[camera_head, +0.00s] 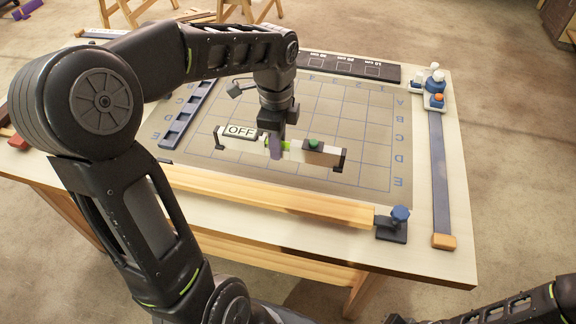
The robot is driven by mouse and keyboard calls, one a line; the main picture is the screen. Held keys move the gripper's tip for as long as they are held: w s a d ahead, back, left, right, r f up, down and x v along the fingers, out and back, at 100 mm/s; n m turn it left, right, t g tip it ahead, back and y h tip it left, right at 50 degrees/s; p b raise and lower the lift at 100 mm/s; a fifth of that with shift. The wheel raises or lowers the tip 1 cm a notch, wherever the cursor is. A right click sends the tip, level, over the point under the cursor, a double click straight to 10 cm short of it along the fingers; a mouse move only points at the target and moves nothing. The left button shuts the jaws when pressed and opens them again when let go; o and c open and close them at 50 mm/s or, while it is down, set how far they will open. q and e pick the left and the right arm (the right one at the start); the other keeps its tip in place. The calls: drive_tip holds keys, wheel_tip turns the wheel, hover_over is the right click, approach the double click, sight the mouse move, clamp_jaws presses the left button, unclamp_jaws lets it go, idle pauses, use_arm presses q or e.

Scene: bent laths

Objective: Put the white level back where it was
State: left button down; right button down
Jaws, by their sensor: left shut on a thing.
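The white level (322,155) is a long white bar with dark end feet, a green vial at its middle and a green knob on a dark block. A sign reading "OFF" (240,130) shows at its left end. The level lies across the gridded mat (365,175), tilted down to the right in the picture. My left gripper (276,148) reaches down from above and is shut on the level near its middle. I cannot tell whether the level touches the mat. My right arm shows at the lower right, but its gripper is not in view.
A wooden lath (270,200) runs along the front, with a blue-knobbed clamp (398,220) at its right end. A blue slotted rail (188,115) lies left. A long dark-blue bar (440,180) with an orange end lies right, below small bottles (435,90).

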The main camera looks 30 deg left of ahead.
use_arm(q)
drive_tip(key=shift+s+r, duration=0.2)
drive_tip(key=shift+s, duration=0.4)
drive_tip(key=shift+w+f, duration=0.15)
drive_tip(key=shift+f, duration=0.1)
hover_over(277, 182)
wheel_tip(277, 182, down, 6)
drive_tip(key=shift+r, duration=0.1)
drive_tip(key=shift+f+p, duration=0.35)
drive_tip(key=shift+f, duration=1.55)
drive_tip(key=shift+f, duration=0.2)
drive_tip(key=c, duration=1.3)
unclamp_jaws()
